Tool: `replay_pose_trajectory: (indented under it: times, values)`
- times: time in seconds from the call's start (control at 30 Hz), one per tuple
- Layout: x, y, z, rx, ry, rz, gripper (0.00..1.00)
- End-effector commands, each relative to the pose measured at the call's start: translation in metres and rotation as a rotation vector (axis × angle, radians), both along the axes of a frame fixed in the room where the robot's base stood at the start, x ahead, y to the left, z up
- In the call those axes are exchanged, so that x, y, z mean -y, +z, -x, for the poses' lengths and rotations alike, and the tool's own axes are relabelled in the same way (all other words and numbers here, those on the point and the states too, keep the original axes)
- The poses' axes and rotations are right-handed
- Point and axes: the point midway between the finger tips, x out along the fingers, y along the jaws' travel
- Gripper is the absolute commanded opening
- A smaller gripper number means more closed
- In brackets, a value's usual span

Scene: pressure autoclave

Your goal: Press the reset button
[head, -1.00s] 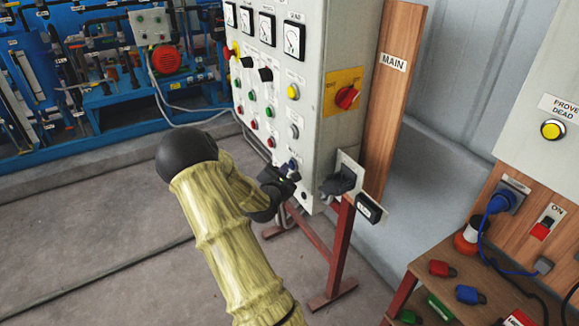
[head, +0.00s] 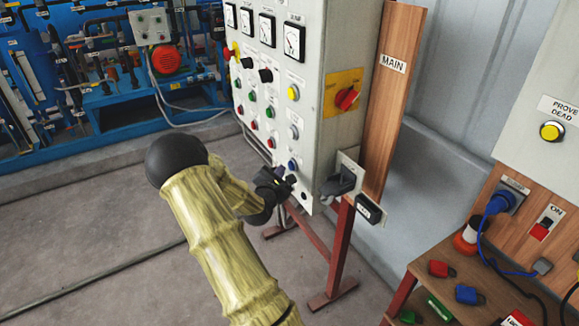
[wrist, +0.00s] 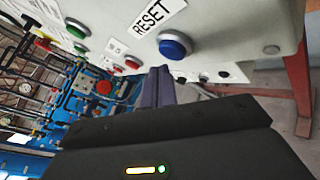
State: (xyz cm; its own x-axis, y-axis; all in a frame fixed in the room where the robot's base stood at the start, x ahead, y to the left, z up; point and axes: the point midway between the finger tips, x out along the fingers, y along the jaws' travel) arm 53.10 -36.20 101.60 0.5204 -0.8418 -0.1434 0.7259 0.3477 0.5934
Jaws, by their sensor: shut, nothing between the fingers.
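The blue reset button (head: 293,165) is low on the front of the grey control panel (head: 312,120). In the wrist view the blue button (wrist: 174,45) sits beside a white RESET label (wrist: 158,14). My gripper (head: 287,181) is shut and empty, just below and in front of the button. In the wrist view its closed fingertips (wrist: 157,72) point at the panel just below and left of the button. A small gap seems to part them from the button; I cannot tell its exact size.
Red and green buttons (head: 254,125) and black knobs (head: 265,75) are close by on the panel. A grey plug (head: 340,180) juts out on its right side. A wooden bench with padlocks (head: 440,269) stands at right.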

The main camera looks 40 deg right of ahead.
Motion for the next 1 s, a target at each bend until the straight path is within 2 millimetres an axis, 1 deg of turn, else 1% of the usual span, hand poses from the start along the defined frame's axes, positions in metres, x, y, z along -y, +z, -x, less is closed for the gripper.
replay_pose_trajectory:
  times: [0.23,0.33,0.9,1.0]
  values:
    - [0.0,0.0,0.0,0.0,0.0,0.0,0.0]
    - [-0.003,0.0,-0.001,0.0,0.001,-0.001,0.0]
    - [-0.046,0.001,-0.012,-0.001,0.003,0.0,0.0]
    - [-0.049,0.0,-0.012,0.0,0.0,0.0,0.0]
